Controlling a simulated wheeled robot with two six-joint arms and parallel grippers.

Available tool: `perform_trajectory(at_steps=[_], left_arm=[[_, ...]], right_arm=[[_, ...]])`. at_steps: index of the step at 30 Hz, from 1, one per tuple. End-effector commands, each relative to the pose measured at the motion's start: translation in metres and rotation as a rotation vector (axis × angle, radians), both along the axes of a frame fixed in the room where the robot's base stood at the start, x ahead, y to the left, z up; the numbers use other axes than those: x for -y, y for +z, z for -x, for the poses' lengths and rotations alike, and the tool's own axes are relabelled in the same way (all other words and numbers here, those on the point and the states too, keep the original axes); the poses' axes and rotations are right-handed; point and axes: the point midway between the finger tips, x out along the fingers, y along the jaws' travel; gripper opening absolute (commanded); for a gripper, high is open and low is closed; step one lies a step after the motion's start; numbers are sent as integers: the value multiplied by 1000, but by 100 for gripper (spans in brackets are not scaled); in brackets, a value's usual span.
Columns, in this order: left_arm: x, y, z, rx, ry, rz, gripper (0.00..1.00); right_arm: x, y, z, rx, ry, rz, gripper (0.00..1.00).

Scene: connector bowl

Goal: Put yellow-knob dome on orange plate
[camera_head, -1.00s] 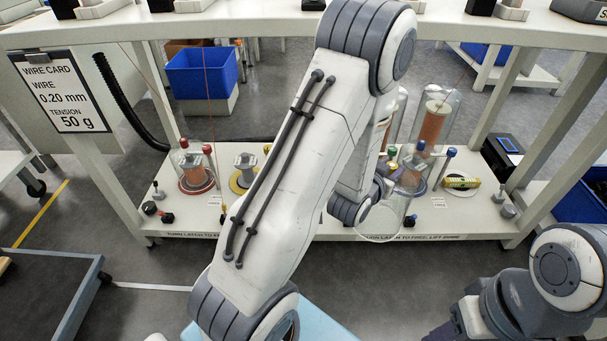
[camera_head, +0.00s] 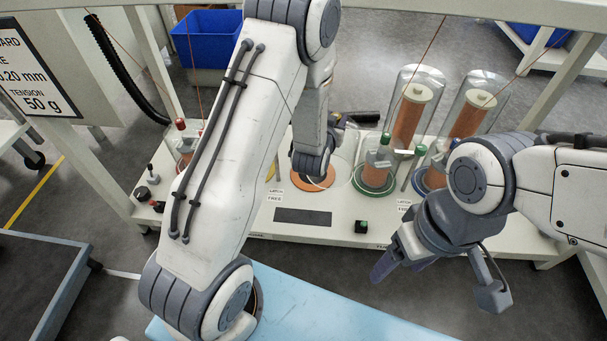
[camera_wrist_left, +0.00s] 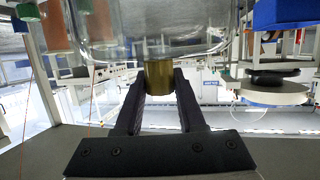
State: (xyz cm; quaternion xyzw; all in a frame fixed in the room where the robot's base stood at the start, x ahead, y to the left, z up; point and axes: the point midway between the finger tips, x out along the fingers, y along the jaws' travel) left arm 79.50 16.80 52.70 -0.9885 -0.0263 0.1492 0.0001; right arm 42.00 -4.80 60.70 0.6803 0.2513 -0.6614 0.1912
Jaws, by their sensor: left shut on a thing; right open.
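The yellow-knob dome (camera_wrist_left: 150,30) is clear glass. In the left wrist view its brass-yellow knob (camera_wrist_left: 159,77) sits between the fingers of my left gripper (camera_wrist_left: 160,88), which is shut on it. In the head view my left wrist hangs over the orange plate (camera_head: 312,196) on the white bench; the fingers and knob are mostly hidden, and the dome's faint outline is hard to make out. I cannot tell whether the dome touches the plate. My right gripper (camera_head: 402,266) is open and empty in front of the bench.
A red-knobbed dome (camera_head: 182,140) is partly behind my left arm.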

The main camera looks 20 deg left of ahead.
Motion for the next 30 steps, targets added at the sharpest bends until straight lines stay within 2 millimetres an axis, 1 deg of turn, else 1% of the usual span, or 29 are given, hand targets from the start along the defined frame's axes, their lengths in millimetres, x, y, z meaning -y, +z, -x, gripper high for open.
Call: perform_trajectory(at_steps=[1, 3, 5, 8, 15, 18, 21, 24, 27, 30], left_arm=[[7, -20, -10, 4, 7, 2, 0], [10, -30, -20, 4, 22, 6, 0], [10, -37, -27, 4, 30, 7, 0], [-3, -48, -36, 3, 38, 9, 0], [-50, -82, -64, 3, 37, 7, 0], [-67, -92, -74, 4, 36, 8, 0], [-79, -99, -82, 3, 34, 8, 0], [-85, -101, -85, 4, 33, 8, 0], [-86, -107, -86, 3, 32, 8, 0], [-86, -121, -86, 1, 31, 8, 0]], right_arm=[[0, -16, 0, 0, 0, 0, 74], [0, -22, 0, 0, 0, 0, 74], [0, -27, 0, 0, 0, 0, 74], [0, -34, 0, 0, 0, 0, 74], [0, -62, 0, 1, 0, -1, 74], [0, -71, 0, 1, 0, -1, 74], [0, -77, 0, 0, 0, 0, 74], [0, -79, 0, 1, 0, -1, 74], [0, -83, 0, 1, 0, -1, 74], [0, -93, 0, 1, 0, -1, 74]])
